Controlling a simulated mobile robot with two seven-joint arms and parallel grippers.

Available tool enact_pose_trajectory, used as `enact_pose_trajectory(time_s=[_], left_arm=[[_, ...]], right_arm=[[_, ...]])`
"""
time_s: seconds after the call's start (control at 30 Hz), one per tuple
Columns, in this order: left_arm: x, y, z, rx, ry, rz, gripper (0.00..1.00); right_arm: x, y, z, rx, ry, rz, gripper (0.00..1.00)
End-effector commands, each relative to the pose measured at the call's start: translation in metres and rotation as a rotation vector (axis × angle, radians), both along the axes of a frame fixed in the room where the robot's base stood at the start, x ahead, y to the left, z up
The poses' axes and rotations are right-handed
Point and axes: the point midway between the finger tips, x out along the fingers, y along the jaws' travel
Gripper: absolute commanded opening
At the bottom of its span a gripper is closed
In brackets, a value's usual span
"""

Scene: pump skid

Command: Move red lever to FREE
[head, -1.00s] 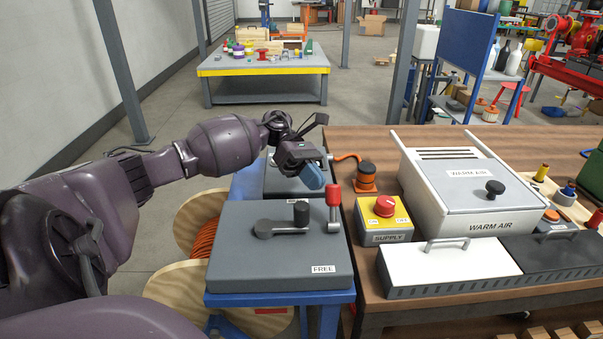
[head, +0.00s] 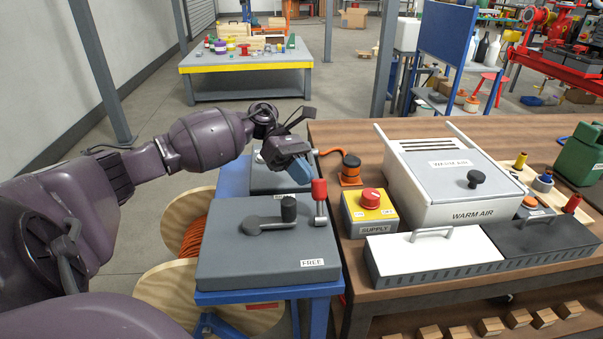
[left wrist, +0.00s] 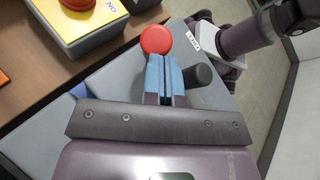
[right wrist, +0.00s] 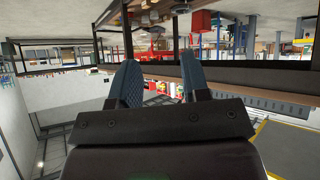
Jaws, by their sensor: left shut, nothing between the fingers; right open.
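The red lever (head: 319,192) is a short metal arm with a red knob, standing at the back right edge of a grey box. A FREE label (head: 313,262) is on the box's front right corner. My left gripper (head: 301,174) is just behind and left of the red knob, its blue fingers shut and empty. In the left wrist view the red knob (left wrist: 156,40) is just beyond the fingertips; I cannot tell whether they touch. My right gripper (right wrist: 160,78) shows only in the right wrist view, open and empty, away from the lever.
A grey lever with a black knob (head: 288,209) lies on the same box, left of the red lever. The yellow SUPPLY box (head: 372,212) with a red button stands close on the right. An orange-based connector (head: 350,172) and the WARM AIR unit (head: 450,190) are behind and right.

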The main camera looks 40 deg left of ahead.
Motion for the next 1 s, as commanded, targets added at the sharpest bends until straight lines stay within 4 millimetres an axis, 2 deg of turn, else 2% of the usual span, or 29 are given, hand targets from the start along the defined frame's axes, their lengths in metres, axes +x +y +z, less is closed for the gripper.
enact_pose_trajectory(time_s=[0.57, 1.0], left_arm=[[-0.009, -0.009, 0.013, 0.114, -0.102, -0.002, 0.00], [-0.032, -0.035, 0.028, 0.400, -0.347, -0.005, 0.00]], right_arm=[[0.001, 0.001, 0.010, 0.002, -0.014, -0.002, 0.43], [0.007, 0.003, 0.036, 0.008, -0.053, -0.006, 0.43]])
